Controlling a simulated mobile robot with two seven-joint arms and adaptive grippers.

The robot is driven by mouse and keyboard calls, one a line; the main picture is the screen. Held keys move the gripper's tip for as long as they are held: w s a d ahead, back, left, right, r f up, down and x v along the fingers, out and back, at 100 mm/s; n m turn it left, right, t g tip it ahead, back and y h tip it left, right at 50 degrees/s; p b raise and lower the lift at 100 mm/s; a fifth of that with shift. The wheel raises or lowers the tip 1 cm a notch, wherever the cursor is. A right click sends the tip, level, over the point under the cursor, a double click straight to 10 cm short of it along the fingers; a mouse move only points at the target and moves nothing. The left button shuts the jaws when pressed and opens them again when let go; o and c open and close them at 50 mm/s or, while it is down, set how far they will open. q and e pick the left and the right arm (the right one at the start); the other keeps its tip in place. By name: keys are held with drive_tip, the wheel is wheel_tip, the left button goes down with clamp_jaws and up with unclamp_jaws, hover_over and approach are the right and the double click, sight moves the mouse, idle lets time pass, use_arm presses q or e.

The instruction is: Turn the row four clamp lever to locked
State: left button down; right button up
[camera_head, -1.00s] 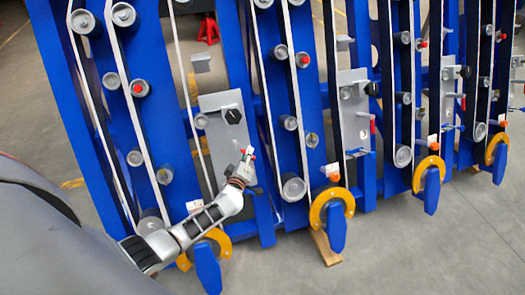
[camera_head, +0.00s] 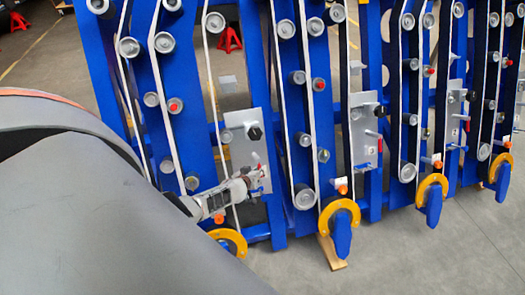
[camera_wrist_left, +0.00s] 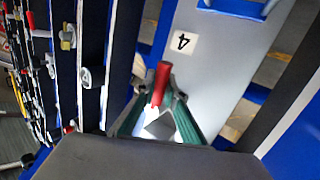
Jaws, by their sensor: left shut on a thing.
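The row four clamp lever shows a red grip (camera_wrist_left: 160,84) in the left wrist view, beside a label with the number 4 (camera_wrist_left: 182,42) on a light metal plate (camera_wrist_left: 215,60). My left gripper (camera_head: 262,178) is at the lower part of that plate in the head view (camera_head: 236,120). Its fingers (camera_wrist_left: 159,103) are closed around the lever, with the red end sticking out between them. The lever's pivot is hidden by the gripper. My right gripper is in neither view.
Blue uprights with rollers and pale belts flank the plate; a dark knob (camera_head: 254,133) sits above the gripper. Below are yellow ring guides (camera_head: 340,215). Similar plates (camera_head: 364,140) stand to the right. Open grey floor (camera_head: 440,260) lies in front.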

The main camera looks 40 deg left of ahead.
use_arm(q)
drive_tip(key=shift+s+f, duration=0.2)
idle(0.3)
drive_tip(key=c, duration=2)
unclamp_jaws()
drive_tip(key=shift+c, duration=0.2)
drive_tip(key=shift+r, duration=0.15)
drive_tip(key=shift+w, duration=0.1)
drive_tip(key=shift+d, duration=0.1)
drive_tip(key=shift+d+r, duration=0.1)
drive_tip(key=shift+d, duration=0.1)
drive_tip(key=shift+s+d+r, duration=0.15)
drive_tip(key=shift+s+d, duration=0.15)
drive_tip(key=a+v, duration=0.1)
drive_tip(key=v, duration=1)
